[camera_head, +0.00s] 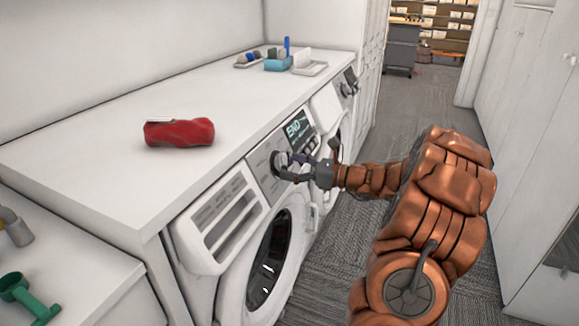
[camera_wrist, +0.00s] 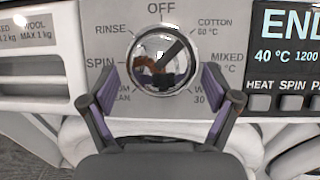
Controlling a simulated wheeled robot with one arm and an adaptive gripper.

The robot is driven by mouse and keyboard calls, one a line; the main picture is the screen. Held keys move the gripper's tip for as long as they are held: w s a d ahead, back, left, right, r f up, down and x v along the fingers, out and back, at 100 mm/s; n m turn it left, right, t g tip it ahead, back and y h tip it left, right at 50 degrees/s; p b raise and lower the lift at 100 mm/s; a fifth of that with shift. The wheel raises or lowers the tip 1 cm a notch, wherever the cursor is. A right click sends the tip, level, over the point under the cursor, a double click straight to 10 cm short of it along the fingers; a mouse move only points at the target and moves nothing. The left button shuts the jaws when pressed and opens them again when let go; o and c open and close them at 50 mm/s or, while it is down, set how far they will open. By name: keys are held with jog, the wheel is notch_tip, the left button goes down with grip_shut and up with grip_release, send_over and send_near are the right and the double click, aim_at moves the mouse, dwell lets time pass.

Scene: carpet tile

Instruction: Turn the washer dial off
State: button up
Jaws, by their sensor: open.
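The round chrome washer dial (camera_wrist: 162,57) is in the upper middle of the wrist view, on the white panel. A dark line on its face points to the upper right, toward COTTON. OFF is printed straight above it. In the head view the dial (camera_head: 278,163) shows on the washer front, partly hidden by my gripper. My gripper (camera_wrist: 162,84) is open, with one purple-lined finger on each side of the dial's lower half. The fingers look apart from it, but I cannot judge the depth. The gripper also shows in the head view (camera_head: 291,168).
A display (camera_wrist: 289,38) reading END, with buttons below, is right of the dial. The washer door (camera_head: 268,262) is below. A red cloth bundle (camera_head: 179,132) and blue and white trays lie on the white counter (camera_head: 90,155). The carpeted aisle is clear behind my arm.

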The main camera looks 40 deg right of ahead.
jog(key=shift+w+a, duration=0.15)
jog(key=shift+w, duration=0.05)
jog(key=c, duration=1.1)
